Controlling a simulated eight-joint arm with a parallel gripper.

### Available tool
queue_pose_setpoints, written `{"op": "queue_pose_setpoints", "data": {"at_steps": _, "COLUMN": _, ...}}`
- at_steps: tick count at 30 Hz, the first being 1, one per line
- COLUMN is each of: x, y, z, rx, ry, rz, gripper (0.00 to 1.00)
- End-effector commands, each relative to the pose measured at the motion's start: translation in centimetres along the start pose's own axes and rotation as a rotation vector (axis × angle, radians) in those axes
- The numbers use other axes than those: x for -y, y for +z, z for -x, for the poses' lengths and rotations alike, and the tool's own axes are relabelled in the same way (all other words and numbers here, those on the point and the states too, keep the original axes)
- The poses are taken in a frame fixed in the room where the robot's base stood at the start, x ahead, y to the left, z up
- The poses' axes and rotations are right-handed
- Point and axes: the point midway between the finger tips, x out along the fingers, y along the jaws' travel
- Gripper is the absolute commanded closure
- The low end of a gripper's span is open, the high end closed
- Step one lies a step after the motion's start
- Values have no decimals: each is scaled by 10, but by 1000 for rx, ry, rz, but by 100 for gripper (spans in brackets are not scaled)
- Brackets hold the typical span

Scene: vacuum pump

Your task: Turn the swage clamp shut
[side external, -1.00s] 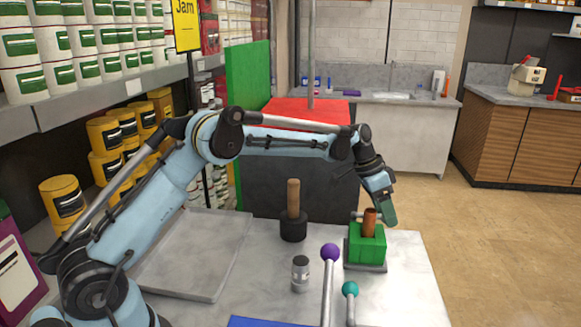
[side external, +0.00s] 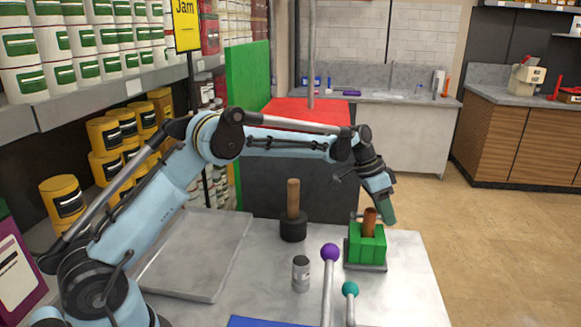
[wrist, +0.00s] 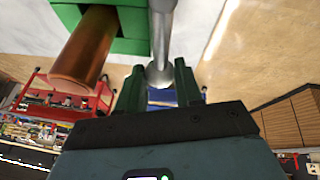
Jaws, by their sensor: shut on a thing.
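The swage clamp is a green block (side external: 365,246) on a grey base at the right of the table. A copper tube (side external: 369,221) stands up out of it. In the wrist view the green block (wrist: 125,45) and copper tube (wrist: 85,55) are at the upper left. The clamp's grey metal handle (wrist: 161,35) runs down to a rounded end between my green fingers. My gripper (wrist: 158,85) is shut on this handle. In the side view my gripper (side external: 385,215) is just behind and above the block and partly hides the handle.
A black stand with a wooden post (side external: 293,205) and a small grey can (side external: 301,273) stand left of the clamp. Purple-topped (side external: 330,253) and teal-topped (side external: 350,289) levers rise in front. A grey tray (side external: 195,255) lies at left.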

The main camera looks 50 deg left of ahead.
Motion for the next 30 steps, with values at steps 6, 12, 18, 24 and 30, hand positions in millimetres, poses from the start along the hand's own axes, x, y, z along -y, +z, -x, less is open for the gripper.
{"op": "queue_pose_setpoints", "data": {"at_steps": 6, "x": 4, "y": -1, "z": 1, "rx": -12, "ry": -22, "rz": 59, "gripper": 100}}
{"op": "queue_pose_setpoints", "data": {"at_steps": 12, "x": 14, "y": -2, "z": 2, "rx": -38, "ry": -73, "rz": 179, "gripper": 100}}
{"op": "queue_pose_setpoints", "data": {"at_steps": 18, "x": 26, "y": -2, "z": 6, "rx": -74, "ry": -142, "rz": 344, "gripper": 100}}
{"op": "queue_pose_setpoints", "data": {"at_steps": 24, "x": 39, "y": 1, "z": 9, "rx": -110, "ry": -214, "rz": 516, "gripper": 100}}
{"op": "queue_pose_setpoints", "data": {"at_steps": 30, "x": 51, "y": 6, "z": 14, "rx": -147, "ry": -286, "rz": 687, "gripper": 100}}
